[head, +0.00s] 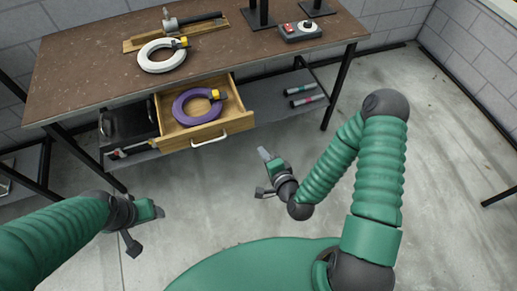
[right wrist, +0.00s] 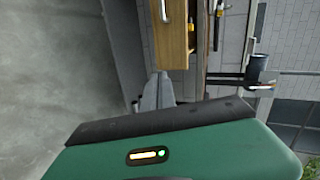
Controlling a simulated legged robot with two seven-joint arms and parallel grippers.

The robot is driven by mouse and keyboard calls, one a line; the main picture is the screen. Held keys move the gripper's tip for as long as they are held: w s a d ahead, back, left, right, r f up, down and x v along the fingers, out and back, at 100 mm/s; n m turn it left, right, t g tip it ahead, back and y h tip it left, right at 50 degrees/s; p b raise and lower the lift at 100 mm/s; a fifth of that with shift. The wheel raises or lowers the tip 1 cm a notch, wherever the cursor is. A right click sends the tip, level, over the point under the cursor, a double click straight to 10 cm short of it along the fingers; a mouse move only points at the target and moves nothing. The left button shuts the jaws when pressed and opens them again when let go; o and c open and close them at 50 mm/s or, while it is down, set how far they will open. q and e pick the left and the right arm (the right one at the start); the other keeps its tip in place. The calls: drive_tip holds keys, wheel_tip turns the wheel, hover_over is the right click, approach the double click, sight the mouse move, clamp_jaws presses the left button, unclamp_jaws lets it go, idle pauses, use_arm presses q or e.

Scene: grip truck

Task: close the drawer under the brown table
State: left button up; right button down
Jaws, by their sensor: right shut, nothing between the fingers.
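The brown table (head: 110,62) stands at the back left. The wooden drawer (head: 183,142) under it is pulled out, with a white handle (head: 210,140) on its front. A purple ring (head: 183,110) with a yellow and black part lies inside. My right gripper (head: 265,155) is shut and empty, in front of and to the right of the drawer, apart from it. In the right wrist view, the drawer front (right wrist: 174,45) is beyond the fingers (right wrist: 158,90). My left gripper (head: 150,215) is low at the left, away from the drawer; its finger opening is unclear.
On the tabletop are a white ring (head: 150,65), a wooden board with a tool (head: 140,42), and a control box (head: 299,31). A lower shelf (head: 262,92) holds small cylinders beside the drawer. A black table leg (head: 340,85) stands at right. The floor in front is clear.

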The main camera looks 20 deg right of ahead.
drive_tip(key=m, duration=0.2)
drive_tip(key=h, duration=0.1)
approach(251, 122)
wheel_tip(251, 122, down, 2)
drive_tip(key=shift+t, duration=0.4)
drive_tip(key=x, duration=0.3)
drive_tip(key=r+b+x, duration=0.1)
drive_tip(key=shift+w+a+f, duration=0.15)
drive_tip(key=shift+w+a, duration=0.15)
drive_tip(key=shift+w, duration=0.2)
drive_tip(key=shift+w+a, duration=0.1)
drive_tip(key=shift+w, duration=0.45)
use_arm(q)
drive_tip(key=shift+s+a+f, duration=0.1)
drive_tip(key=shift+a+f, duration=0.1)
drive_tip(key=shift+f, duration=0.7)
use_arm(e)
drive_tip(key=shift+d, duration=0.3)
drive_tip(key=shift+w, duration=0.15)
